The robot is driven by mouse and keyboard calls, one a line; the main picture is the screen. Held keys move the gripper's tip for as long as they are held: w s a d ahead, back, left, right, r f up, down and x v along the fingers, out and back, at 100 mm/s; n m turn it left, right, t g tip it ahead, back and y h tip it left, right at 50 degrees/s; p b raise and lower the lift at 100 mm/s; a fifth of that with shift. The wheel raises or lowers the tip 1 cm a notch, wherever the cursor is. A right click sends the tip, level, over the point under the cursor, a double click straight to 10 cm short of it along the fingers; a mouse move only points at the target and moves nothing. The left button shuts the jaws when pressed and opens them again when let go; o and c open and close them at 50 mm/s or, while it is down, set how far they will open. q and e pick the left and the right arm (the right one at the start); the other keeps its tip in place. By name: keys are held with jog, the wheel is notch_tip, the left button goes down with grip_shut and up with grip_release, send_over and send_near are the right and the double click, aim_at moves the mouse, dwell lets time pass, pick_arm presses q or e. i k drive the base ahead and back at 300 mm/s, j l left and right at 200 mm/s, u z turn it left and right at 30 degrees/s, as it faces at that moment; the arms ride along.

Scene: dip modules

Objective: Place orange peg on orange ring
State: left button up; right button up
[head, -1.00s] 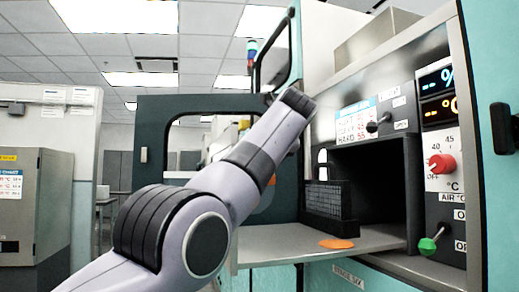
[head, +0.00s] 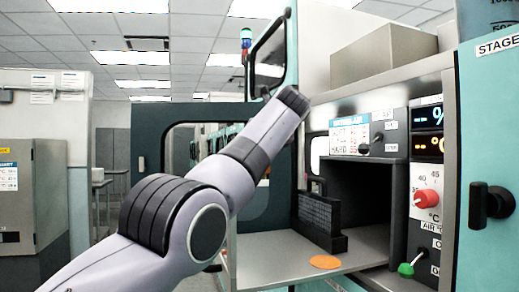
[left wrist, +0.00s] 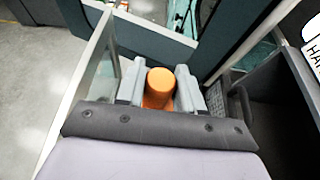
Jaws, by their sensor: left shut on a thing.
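The orange peg (left wrist: 159,84) is an upright-looking cylinder between the two grey fingers of my left gripper (left wrist: 160,92) in the left wrist view. The fingers are shut on it, one on each side. More orange shows just below the peg there; I cannot tell whether it is part of the peg. A flat orange disc, seemingly the orange ring (head: 325,262), lies on the grey shelf (head: 285,262) in the head view, and no hole can be made out. In the head view my left arm hides its gripper and the peg. My right gripper is not in view.
A black mesh rack (head: 319,218) stands on the shelf behind the disc, beside the dark chamber opening (head: 368,205). A control panel with a red knob (head: 426,198) and a green-tipped lever (head: 406,270) is at the right. An open dark door (head: 150,150) stands behind my arm.

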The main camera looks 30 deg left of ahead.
aim_at(325, 262)
jog(key=k+l, duration=0.2)
jog(key=l, duration=0.15)
jog(key=k+l, duration=0.25)
jog(key=l, duration=0.15)
jog(key=k+l, duration=0.2)
jog(key=l, duration=0.15)
